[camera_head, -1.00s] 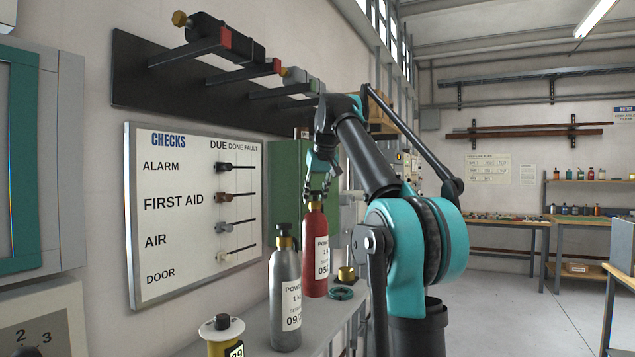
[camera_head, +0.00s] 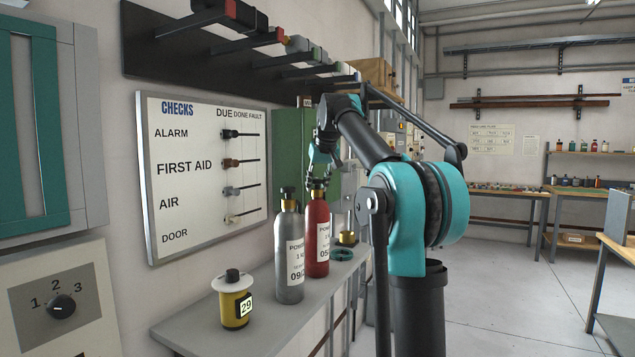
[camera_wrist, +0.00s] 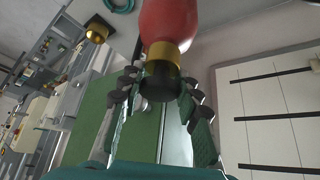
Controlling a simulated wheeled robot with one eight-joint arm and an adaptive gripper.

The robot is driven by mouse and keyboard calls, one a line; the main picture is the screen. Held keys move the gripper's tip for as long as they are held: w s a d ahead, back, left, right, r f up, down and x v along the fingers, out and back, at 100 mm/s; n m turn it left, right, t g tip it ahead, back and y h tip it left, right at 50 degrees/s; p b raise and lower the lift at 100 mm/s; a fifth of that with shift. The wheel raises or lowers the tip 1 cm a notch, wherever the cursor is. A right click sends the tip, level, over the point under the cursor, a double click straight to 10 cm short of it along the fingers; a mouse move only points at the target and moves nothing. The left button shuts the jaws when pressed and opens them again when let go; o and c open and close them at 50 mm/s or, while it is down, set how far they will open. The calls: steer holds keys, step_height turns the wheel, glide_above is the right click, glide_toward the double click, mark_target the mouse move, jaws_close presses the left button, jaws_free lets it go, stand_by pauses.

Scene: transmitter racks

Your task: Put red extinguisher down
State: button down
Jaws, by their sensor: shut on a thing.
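The red extinguisher (camera_head: 317,238) is upright over the grey shelf, just right of and behind a silver extinguisher (camera_head: 289,255). Its base is at or very close to the shelf top; I cannot tell if it touches. My gripper (camera_head: 317,184) is shut on its top from above. In the wrist view my gripper's fingers (camera_wrist: 160,92) lie on both sides of the black cap (camera_wrist: 160,82), below a gold collar and the red body (camera_wrist: 168,20).
The grey shelf (camera_head: 262,318) also holds a yellow container (camera_head: 235,308) at the front, a teal ring (camera_head: 341,254) and a brass piece (camera_head: 347,237) right of the red extinguisher. The checks board (camera_head: 205,180) and a green cabinet (camera_head: 290,140) are behind.

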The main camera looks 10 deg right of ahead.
steer(key=c, duration=1.1)
jaws_free()
steer(key=v, duration=1.2)
steer(key=shift+r, duration=0.1)
